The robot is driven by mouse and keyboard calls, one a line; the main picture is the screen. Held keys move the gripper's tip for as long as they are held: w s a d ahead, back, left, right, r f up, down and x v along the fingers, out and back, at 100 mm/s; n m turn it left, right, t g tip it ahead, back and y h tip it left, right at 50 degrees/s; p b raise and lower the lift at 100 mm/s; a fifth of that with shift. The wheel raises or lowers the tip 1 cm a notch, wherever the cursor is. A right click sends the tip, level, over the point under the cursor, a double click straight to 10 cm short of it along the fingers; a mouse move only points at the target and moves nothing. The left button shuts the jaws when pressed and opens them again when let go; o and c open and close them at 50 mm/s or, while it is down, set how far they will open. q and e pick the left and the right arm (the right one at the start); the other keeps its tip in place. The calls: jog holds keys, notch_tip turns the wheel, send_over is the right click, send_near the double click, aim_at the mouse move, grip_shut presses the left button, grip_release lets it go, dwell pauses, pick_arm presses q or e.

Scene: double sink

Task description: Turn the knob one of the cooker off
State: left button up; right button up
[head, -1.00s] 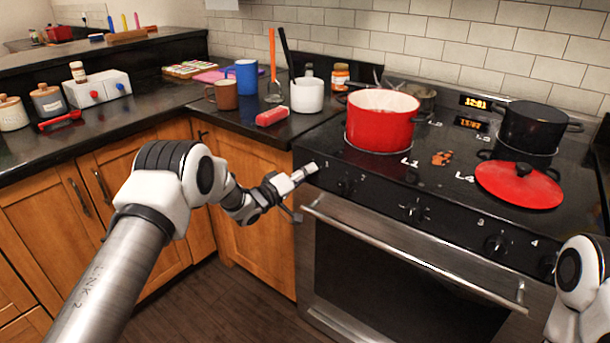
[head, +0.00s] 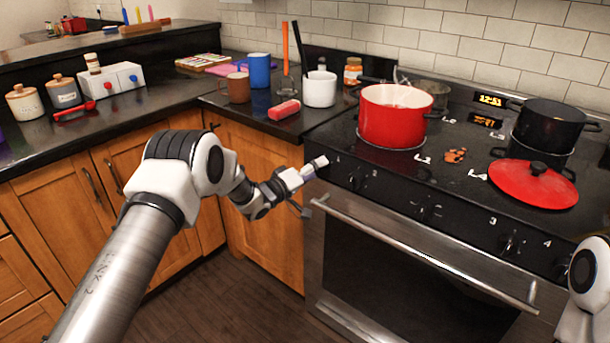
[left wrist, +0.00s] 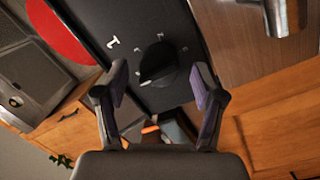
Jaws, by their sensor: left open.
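The cooker (head: 385,280) stands at the right, with a row of black knobs on its sloped front panel. Knob one (head: 357,180) is the leftmost, beside a white "1". In the left wrist view the black knob one (left wrist: 157,66) sits on the dark panel beside its "1", with small marks around it. My right gripper is out of view.
A red pot (head: 392,125), a black pot (head: 548,128) and a red lid (head: 533,184) are on the cooktop. The oven handle (head: 420,255) runs below the knobs. Mugs, a white utensil pot (head: 319,90) and a red block (head: 284,109) stand on the left counter.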

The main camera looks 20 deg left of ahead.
pick_arm(q)
jog(key=v, duration=1.1)
jog(key=shift+s, duration=0.15)
jog(key=shift+a, duration=0.1)
jog(key=s+d+f+n+g+y+p, duration=0.1)
jog(key=s+d+f+g+p, duration=0.25)
jog(key=s+f, duration=0.4)
jog(key=s+d+f+g+y+p, duration=0.25)
jog(key=s+d+f+p, duration=0.2)
jog(key=s+f, duration=0.35)
jog(key=s+a+f+m+g+y, duration=0.2)
jog(key=s+g, duration=0.3)
jog(key=s, duration=0.9)
jog(key=s+a+f+m+g+y, duration=0.2)
jog(key=s+m+g, duration=0.2)
jog(key=s, duration=1.1)
jog(key=shift+s+m+g+y+p, duration=0.3)
jog(key=shift+g+y+p, duration=0.1)
jog(key=shift+g, duration=0.1)
